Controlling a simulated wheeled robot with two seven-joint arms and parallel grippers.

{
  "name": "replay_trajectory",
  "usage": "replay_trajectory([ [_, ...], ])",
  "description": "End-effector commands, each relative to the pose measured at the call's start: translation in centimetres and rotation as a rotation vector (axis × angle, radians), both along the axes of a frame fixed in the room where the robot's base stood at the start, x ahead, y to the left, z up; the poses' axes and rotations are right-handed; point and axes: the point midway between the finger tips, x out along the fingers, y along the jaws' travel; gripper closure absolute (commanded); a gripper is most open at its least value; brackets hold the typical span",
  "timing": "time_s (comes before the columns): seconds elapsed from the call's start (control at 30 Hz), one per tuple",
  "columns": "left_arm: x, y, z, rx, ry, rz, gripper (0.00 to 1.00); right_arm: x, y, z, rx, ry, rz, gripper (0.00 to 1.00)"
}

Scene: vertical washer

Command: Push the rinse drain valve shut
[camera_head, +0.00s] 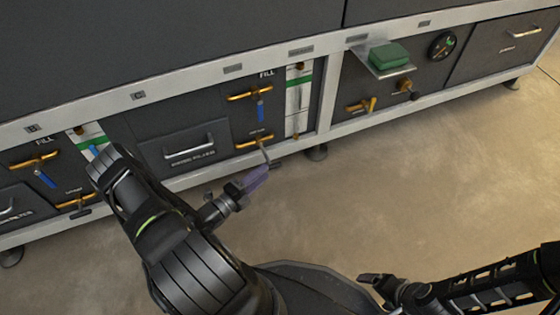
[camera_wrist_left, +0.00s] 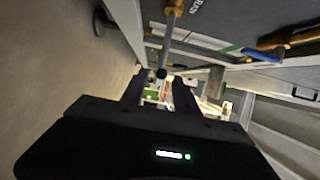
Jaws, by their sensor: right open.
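An orange drain valve (camera_head: 255,141) with a grey handle (camera_head: 265,155) sits low on the washer's middle section, under a FILL valve. The handle points down and outward; its small label is unreadable. In the left wrist view the grey handle (camera_wrist_left: 166,45) hangs from an orange fitting, its dark tip just beyond my fingers. My left gripper (camera_head: 256,180), with purplish fingertips, is just below the handle in the head view. My right gripper (camera_head: 368,279) is open, far from the panel at lower right.
A similar drain valve (camera_head: 76,202) is at the left, partly beside my left arm. Blue-handled FILL valves (camera_head: 260,108) sit above. A tray with a green block (camera_head: 389,55) juts out at right. The washer's feet (camera_head: 316,152) stand on open tan floor.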

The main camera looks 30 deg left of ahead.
Motion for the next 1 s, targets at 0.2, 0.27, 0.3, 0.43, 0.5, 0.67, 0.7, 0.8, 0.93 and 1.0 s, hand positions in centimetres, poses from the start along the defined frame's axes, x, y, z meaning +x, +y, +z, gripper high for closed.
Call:
replay_trajectory([
  [0.2,2.1,-0.6,-0.2,0.002,-0.002,-0.004,0.64,0.1,0.0,-0.8,0.001,0.0,-0.001,0.13],
  [0.27,3.0,-0.7,-0.2,0.002,-0.002,-0.003,0.64,0.1,0.0,-1.1,0.002,-0.001,-0.001,0.13],
  [0.3,3.6,-0.9,-0.2,0.002,-0.002,-0.004,0.64,0.2,-0.1,-1.3,0.002,-0.001,-0.001,0.13],
  [0.43,5.6,-1.3,-0.2,0.002,-0.002,-0.004,0.64,0.3,-0.1,-1.9,0.003,-0.002,-0.002,0.13],
  [0.5,6.4,-1.5,-0.2,0.002,-0.001,-0.004,0.64,0.3,-0.1,-2.1,0.004,-0.002,-0.002,0.13],
  [0.67,7.4,-1.7,-0.1,0.001,0.0,-0.002,0.64,0.4,-0.1,-2.2,0.005,-0.002,-0.002,0.13],
  [0.7,7.5,-1.7,0.0,0.001,0.0,-0.002,0.64,0.4,-0.1,-2.2,0.005,-0.002,-0.002,0.13],
  [0.8,7.5,-1.7,0.0,0.001,0.0,-0.002,0.64,0.4,-0.1,-2.2,0.005,-0.002,-0.002,0.13],
  [0.93,7.5,-1.7,0.0,0.001,0.0,-0.002,0.65,0.4,-0.1,-2.2,0.005,-0.002,-0.003,0.13],
  [1.0,7.5,-1.7,0.0,0.001,0.0,-0.002,0.71,0.4,-0.1,-2.2,0.005,-0.002,-0.003,0.13],
])
